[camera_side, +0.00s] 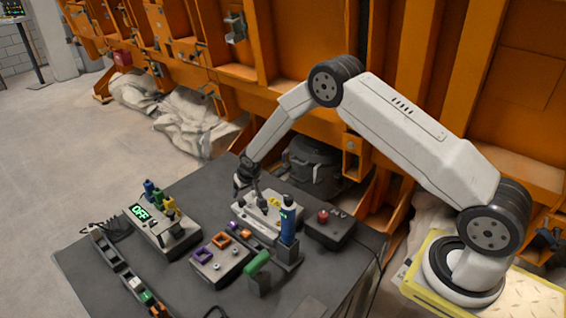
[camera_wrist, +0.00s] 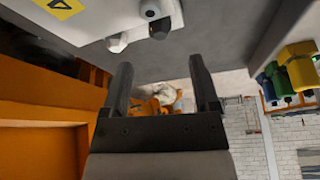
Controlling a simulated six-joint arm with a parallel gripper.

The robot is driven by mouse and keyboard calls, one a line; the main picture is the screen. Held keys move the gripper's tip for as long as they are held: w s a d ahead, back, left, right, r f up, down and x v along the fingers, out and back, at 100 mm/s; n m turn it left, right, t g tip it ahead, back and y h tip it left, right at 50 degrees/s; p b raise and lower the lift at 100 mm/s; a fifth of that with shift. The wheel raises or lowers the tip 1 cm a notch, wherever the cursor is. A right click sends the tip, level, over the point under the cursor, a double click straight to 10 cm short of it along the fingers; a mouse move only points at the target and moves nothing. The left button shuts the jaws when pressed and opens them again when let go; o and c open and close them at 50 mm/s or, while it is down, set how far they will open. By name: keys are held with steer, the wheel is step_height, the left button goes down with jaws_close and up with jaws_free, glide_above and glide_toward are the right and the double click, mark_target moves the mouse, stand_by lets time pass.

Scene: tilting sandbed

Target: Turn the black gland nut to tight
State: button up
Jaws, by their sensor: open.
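My gripper (camera_side: 256,192) is over the pale grey box (camera_side: 247,217) with yellow labels at the back of the dark bench. In the wrist view my gripper (camera_wrist: 160,62) shows two dark fingers spread apart with nothing between them. A small dark round part (camera_wrist: 160,29), which may be the black gland nut, sits under the pale box face just beyond the fingertips, apart from them. A white knob (camera_wrist: 117,43) is beside it. In the side view the nut is too small to tell from other dark parts.
An OFF-display box (camera_side: 160,232) with coloured plugs stands left. A box with purple and orange frames (camera_side: 219,258), a blue upright cylinder (camera_side: 288,222) and a green handle (camera_side: 258,265) stand in front. A red-button box (camera_side: 328,226) is right.

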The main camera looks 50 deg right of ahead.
mark_target(241, 200)
steer(key=shift+x, duration=3.15)
jaws_close()
steer(key=shift+m, duration=0.7)
steer(key=shift+a+m+g+h, duration=0.1)
steer(key=shift+m+g+h, duration=0.3)
steer(key=shift+m, duration=0.8)
steer(key=shift+m+g+h, duration=0.2)
steer(key=shift+m+h, duration=0.4)
steer(key=shift+m, duration=0.6)
steer(key=m+g, duration=0.1)
steer(key=m, duration=0.2)
steer(key=m+g+h, duration=0.1)
steer(key=m, duration=0.1)
steer(key=shift+w+m, duration=0.1)
steer(key=shift+m, duration=0.3)
